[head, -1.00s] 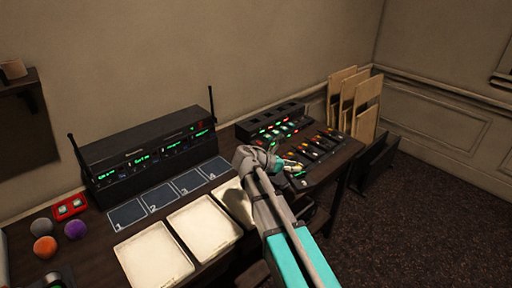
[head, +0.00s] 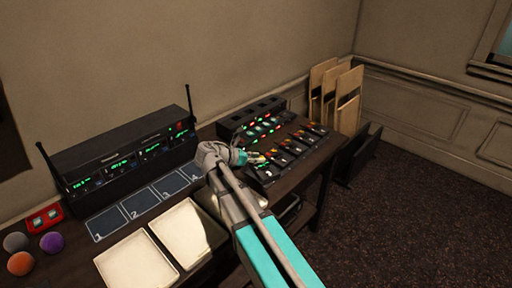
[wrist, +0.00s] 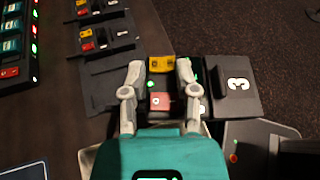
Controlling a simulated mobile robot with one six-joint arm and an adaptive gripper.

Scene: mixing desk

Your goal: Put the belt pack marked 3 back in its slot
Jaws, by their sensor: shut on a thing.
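My gripper (wrist: 160,84) is shut on a black belt pack (wrist: 243,100) with a white 3, a yellow patch and a red patch. The fingers grip its middle, and the marked end points right in the wrist view. In the head view my gripper (head: 245,157) is over the front left edge of the mixing console, and the pack is too small to make out well. Four-square row on the desk: square 3 (head: 171,184) lies between square 2 (head: 139,202) and square 4 (head: 193,172). My arm partly covers square 4.
A black receiver rack (head: 110,158) with antennas stands behind the squares. The mixing console (head: 285,155) is to the right. Two pale trays (head: 138,262) lie in front of the squares. Coloured balls (head: 51,242) and a red box (head: 44,218) are at left.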

